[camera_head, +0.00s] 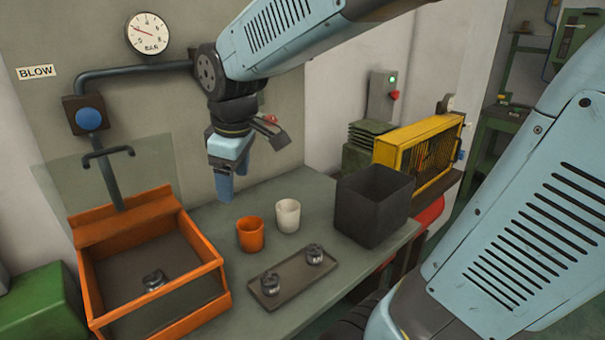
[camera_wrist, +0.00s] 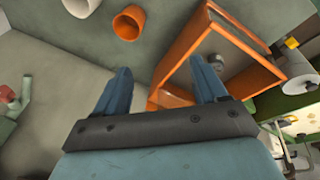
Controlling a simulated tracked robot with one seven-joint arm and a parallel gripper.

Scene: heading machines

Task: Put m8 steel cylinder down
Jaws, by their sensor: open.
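Small steel cylinders show in the head view: one (camera_head: 154,281) in the open orange box (camera_head: 97,226), and two on a flat brown tray (camera_head: 300,282), at its left end (camera_head: 270,283) and right end (camera_head: 314,254). I cannot tell which is the m8 one. My gripper (camera_head: 228,187) is open and empty, fingers down, above the bench between the orange box and the cups. In the wrist view both fingers of my gripper (camera_wrist: 163,82) are spread apart with nothing between them. The orange box (camera_wrist: 180,75) and its cylinder (camera_wrist: 217,62) lie beyond the right finger.
An orange cup (camera_head: 250,234) and a white cup (camera_head: 287,215) stand mid-bench behind the tray. A dark bin (camera_head: 372,210) stands to the right. A clear panel and a handle rise behind the orange box. A yellow guard (camera_head: 408,150) is at the back right.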

